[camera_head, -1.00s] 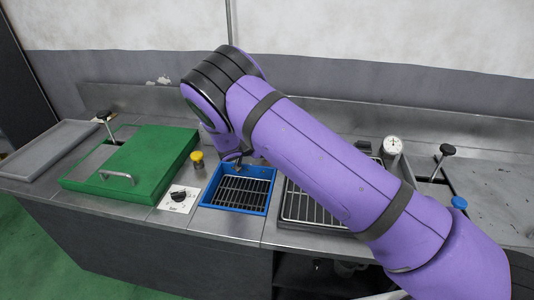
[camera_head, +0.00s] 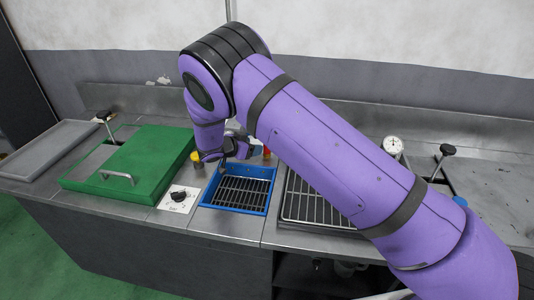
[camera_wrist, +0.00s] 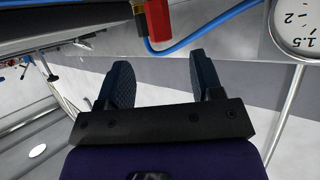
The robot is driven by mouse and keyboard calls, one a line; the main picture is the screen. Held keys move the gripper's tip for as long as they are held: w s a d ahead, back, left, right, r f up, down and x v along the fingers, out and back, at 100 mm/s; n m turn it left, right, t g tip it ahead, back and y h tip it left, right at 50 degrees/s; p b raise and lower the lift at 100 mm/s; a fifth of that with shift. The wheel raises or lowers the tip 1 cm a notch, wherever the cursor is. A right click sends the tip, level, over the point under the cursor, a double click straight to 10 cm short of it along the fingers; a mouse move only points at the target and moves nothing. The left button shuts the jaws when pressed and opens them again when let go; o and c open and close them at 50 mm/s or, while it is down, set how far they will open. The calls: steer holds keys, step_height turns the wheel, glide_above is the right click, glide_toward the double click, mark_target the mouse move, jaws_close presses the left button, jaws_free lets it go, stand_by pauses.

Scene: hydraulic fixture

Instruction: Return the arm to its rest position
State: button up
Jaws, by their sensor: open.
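My purple arm (camera_head: 335,150) reaches from the lower right over the counter, with its elbow high and its forearm (camera_head: 208,137) hanging above the back of the blue tray. In the wrist view my gripper (camera_wrist: 162,82) has its two dark fingers spread apart, with nothing between them. Behind them, a red part (camera_wrist: 158,22) with a blue cable (camera_wrist: 215,32) shows close to the fingers; I cannot tell whether they touch. In the head view the fingers are hard to make out behind the arm.
A pressure gauge (camera_wrist: 298,22), also in the head view (camera_head: 392,146), stands beside the arm. Below lie a blue-framed grate (camera_head: 238,208), a knob (camera_head: 178,196), a green lid (camera_head: 130,170) and a grey tray (camera_head: 45,150). A black-topped lever (camera_head: 447,150) stands at right.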

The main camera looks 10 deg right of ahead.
step_height(320, 180, up, 20)
steer(key=w+d+f+n+t+y, duration=0.1)
steer(key=w+d+n+t+y, duration=0.15)
steer(key=y, duration=0.35)
steer(key=s+d+r+n+t+y, duration=0.1)
steer(key=s+d+r+y, duration=0.25)
steer(key=r, duration=0.45)
steer(key=s+d+r+n+y, duration=0.2)
steer(key=s+d+r+y, duration=0.15)
steer(key=r, duration=0.45)
steer(key=s+d+r+n+y, duration=0.1)
steer(key=s+d+r+n, duration=0.15)
steer(key=s+r, duration=0.4)
steer(key=s+d+f+n+g+h, duration=0.1)
steer(key=s+d, duration=0.3)
steer(key=s, duration=0.7)
steer(key=s+d+f+g+h, duration=0.1)
steer(key=s+d, duration=0.4)
steer(key=s, duration=0.6)
steer(key=s+d+f+n+g+h, duration=0.1)
steer(key=s+d+f+g, duration=0.2)
steer(key=s, duration=0.9)
steer(key=shift+d+n+g+h, duration=0.35)
steer(key=shift+d+g, duration=0.2)
steer(key=shift+d, duration=0.35)
